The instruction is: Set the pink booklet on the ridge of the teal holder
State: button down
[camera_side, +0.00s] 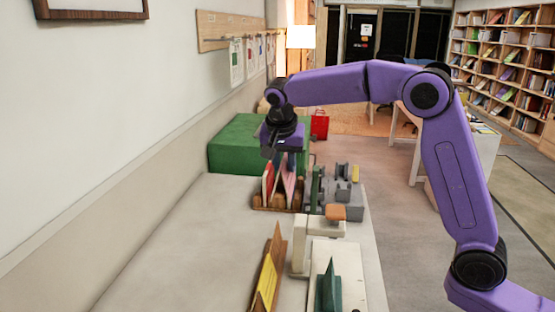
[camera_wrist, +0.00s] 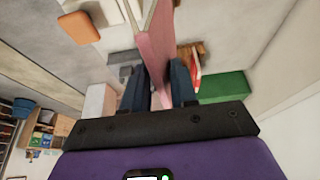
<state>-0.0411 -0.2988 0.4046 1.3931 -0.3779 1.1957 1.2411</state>
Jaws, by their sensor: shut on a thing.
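The pink booklet (camera_side: 289,180) hangs from my gripper (camera_side: 287,160) above or in a brown wooden rack in the side view; I cannot tell if it is clear of the rack. In the wrist view my gripper (camera_wrist: 159,68) has its two dark blue fingers shut on the pink booklet (camera_wrist: 157,45), which spreads open toward the top. The teal holder (camera_side: 327,290), a peaked ridge on a white board, stands near the bottom of the side view, well in front of my gripper. Nothing lies on the visible part of its ridge. I cannot make it out in the wrist view.
A red booklet (camera_side: 268,180) stands in the wooden rack (camera_side: 259,203). A grey block (camera_side: 348,200) with posts is to the right, a green box (camera_side: 232,145) behind. An orange-topped white stand (camera_side: 335,213) and a wooden holder with a yellow booklet (camera_side: 265,283) are nearer.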

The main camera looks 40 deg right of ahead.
jog(key=s, duration=0.9)
send_over(332, 274)
jog(key=shift+f, duration=8.45)
jog(key=shift+f, duration=0.2)
jog(key=shift+f, duration=0.25)
jog(key=shift+f, duration=0.1)
jog(key=shift+f, duration=1.4)
jog(key=shift+f, duration=2)
